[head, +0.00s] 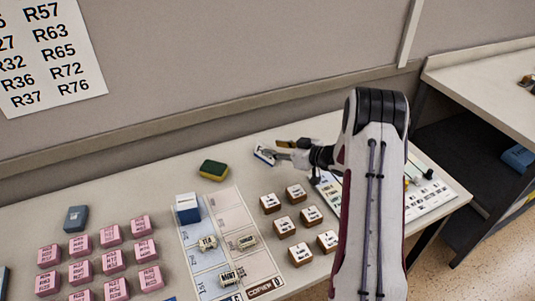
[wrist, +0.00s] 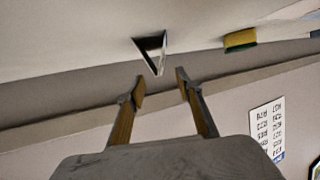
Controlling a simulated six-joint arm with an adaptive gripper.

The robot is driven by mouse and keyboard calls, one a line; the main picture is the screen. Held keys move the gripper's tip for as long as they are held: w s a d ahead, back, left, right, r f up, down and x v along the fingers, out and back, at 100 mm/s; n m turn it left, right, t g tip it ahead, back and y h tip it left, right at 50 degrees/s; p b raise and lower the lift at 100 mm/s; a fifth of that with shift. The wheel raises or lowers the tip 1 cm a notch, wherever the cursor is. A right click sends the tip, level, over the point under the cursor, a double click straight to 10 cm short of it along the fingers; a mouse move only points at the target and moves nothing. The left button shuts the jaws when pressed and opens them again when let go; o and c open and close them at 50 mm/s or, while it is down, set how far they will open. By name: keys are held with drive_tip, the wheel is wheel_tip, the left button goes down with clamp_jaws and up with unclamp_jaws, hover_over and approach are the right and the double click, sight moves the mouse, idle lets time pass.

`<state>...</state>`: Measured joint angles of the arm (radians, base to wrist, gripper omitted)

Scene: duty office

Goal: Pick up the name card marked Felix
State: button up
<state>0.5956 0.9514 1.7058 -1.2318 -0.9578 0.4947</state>
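A small tent-shaped card (wrist: 152,50), white with dark edges, stands on the desk in the wrist view. In the head view a white and blue card (head: 264,155) lies at the tips of my gripper (head: 279,149), near the back of the desk. No name on it is readable, so I cannot tell whether it says Felix. In the wrist view my gripper (wrist: 160,82) is open, its two fingers apart and empty. The card is just ahead of the gap between the fingertips, and I see no finger closed on it.
A green and yellow sponge (head: 213,170) lies left of the card. A sheet (head: 232,218) with labelled pieces and a blue-white box (head: 187,208) is in front. Wooden blocks (head: 284,227), pink blocks (head: 111,236) and a blue-grey object (head: 76,218) stand nearby. The wall (head: 230,60) rises behind.

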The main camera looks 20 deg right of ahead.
drive_tip(key=shift+x, duration=2.4)
drive_tip(key=shift+c, duration=0.2)
drive_tip(key=c, duration=0.8)
